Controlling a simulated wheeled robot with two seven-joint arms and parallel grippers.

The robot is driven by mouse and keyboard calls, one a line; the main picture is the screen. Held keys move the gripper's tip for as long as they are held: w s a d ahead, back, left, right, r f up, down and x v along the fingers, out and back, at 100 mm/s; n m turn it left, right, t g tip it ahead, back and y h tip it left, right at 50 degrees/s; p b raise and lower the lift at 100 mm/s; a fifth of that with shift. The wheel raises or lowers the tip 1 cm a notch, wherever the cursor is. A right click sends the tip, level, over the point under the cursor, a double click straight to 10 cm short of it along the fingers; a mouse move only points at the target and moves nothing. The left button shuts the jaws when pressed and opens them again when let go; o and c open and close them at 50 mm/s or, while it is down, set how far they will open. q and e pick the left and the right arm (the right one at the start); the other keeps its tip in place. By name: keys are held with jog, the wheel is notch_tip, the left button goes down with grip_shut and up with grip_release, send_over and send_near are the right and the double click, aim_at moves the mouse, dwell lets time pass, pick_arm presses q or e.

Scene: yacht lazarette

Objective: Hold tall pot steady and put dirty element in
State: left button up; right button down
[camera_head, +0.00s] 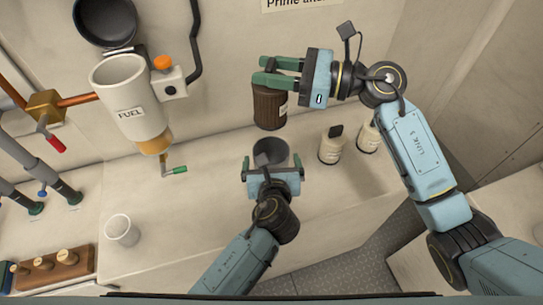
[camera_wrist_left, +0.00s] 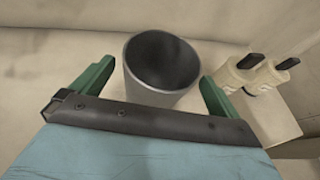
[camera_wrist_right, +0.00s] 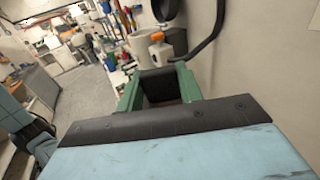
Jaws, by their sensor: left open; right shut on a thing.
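The tall grey pot (camera_head: 271,153) stands on the bench and looks empty inside. My left gripper (camera_head: 272,166) is open with one finger on each side of the pot; in the left wrist view the pot (camera_wrist_left: 160,68) sits between the green fingers (camera_wrist_left: 158,85), with gaps visible. The dirty element (camera_head: 268,107) is a brown pleated cylinder with a white label. My right gripper (camera_head: 277,72) is shut on its top and holds it upright above and behind the pot. In the right wrist view the dark element (camera_wrist_right: 160,85) shows between the fingers.
A white FUEL filter housing (camera_head: 130,100) with a green-handled drain hangs on the wall at left. Two labelled bottles (camera_head: 332,146) (camera_head: 369,135) stand right of the pot. A clear cup (camera_head: 122,230) and a wooden rack (camera_head: 54,269) are at lower left. The bench between cup and pot is clear.

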pick_arm(q)
jog(key=shift+x, duration=1.45)
jog(key=c, duration=1)
